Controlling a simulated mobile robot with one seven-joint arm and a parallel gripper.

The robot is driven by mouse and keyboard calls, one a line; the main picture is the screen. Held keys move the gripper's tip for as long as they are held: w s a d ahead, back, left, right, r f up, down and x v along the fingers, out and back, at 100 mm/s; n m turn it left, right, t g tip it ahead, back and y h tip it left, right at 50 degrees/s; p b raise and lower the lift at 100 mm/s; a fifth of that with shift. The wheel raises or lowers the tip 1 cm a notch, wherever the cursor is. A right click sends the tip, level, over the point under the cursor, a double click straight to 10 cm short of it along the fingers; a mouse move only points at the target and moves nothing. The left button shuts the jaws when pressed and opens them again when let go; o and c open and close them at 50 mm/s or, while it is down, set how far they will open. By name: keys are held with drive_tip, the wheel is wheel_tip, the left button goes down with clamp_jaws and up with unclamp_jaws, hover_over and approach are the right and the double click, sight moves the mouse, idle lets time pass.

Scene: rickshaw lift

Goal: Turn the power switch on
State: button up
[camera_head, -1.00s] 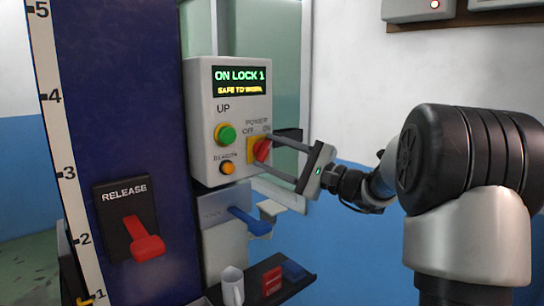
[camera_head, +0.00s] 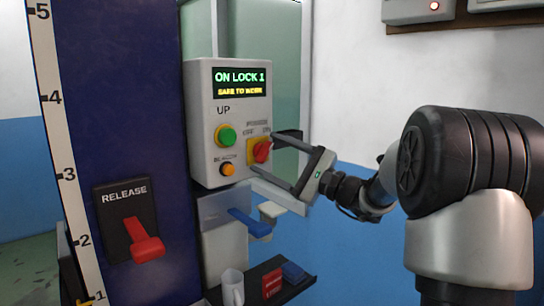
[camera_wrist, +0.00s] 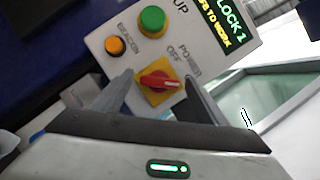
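The power switch is a red rotary knob (camera_head: 262,151) on a yellow plate, on the right side of the grey control box (camera_head: 203,122). In the wrist view the knob (camera_wrist: 157,81) shows whole, with its handle tilted toward the panel's upper right, the side of the ON label. OFF is readable there; ON is hidden. My gripper (camera_head: 263,154) is open in front of the box. Its fingers are spread, one tip near the knob's upper right and the other below it. In the wrist view the fingers (camera_wrist: 160,97) flank the knob with gaps on both sides.
The box has a lit display (camera_head: 240,83) reading ON LOCK 1, a green button (camera_head: 225,135) and an orange beacon button (camera_head: 227,169). A red release lever (camera_head: 146,243) is left.

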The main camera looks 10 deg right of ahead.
drive_tip(key=v, duration=1.7)
drive_tip(key=shift+s, duration=0.1)
